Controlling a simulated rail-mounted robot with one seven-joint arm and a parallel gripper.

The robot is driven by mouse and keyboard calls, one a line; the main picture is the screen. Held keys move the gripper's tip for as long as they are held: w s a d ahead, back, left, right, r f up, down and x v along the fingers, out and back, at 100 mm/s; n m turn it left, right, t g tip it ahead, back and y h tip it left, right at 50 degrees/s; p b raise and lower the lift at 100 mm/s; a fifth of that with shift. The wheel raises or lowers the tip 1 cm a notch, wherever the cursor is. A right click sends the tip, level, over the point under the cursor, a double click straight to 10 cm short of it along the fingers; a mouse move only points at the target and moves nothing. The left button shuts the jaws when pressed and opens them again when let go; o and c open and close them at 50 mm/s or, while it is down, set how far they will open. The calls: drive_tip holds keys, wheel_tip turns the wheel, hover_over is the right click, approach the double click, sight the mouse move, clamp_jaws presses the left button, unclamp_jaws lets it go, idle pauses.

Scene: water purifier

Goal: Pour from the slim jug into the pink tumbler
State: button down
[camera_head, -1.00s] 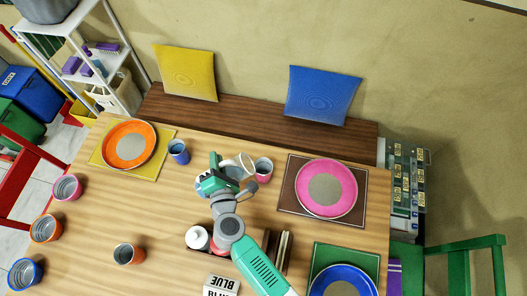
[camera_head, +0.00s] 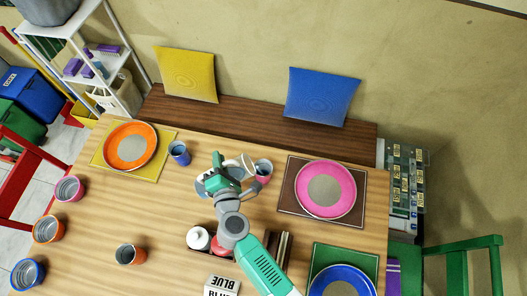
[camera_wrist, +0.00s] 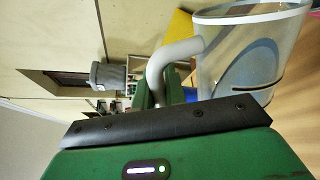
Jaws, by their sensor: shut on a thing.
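My gripper (camera_head: 226,168) is above the middle of the table, shut on the slim jug (camera_head: 246,162). The jug looks tilted, its pale mouth pointing right toward the pink tumbler (camera_head: 263,169). In the wrist view the jug (camera_wrist: 250,55) is clear-walled with a pale handle, and my gripper is at that handle. The tumbler stands upright on the table, pink outside and grey inside. In the head view the jug's mouth is close beside and partly over its left rim. I cannot tell whether they touch or whether liquid is flowing.
A blue cup (camera_head: 179,152) stands to the left. The pink plate (camera_head: 344,190) on its brown mat is to the right. A caddy with a white pot (camera_head: 198,238) stands below my gripper. More cups stand at left. The table between is clear.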

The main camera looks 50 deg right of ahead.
drive_tip(key=shift+s+d+r+m+p, duration=0.2)
drive_tip(key=shift+d+r+m+p, duration=0.25)
drive_tip(key=shift+p, duration=0.2)
idle(2.0)
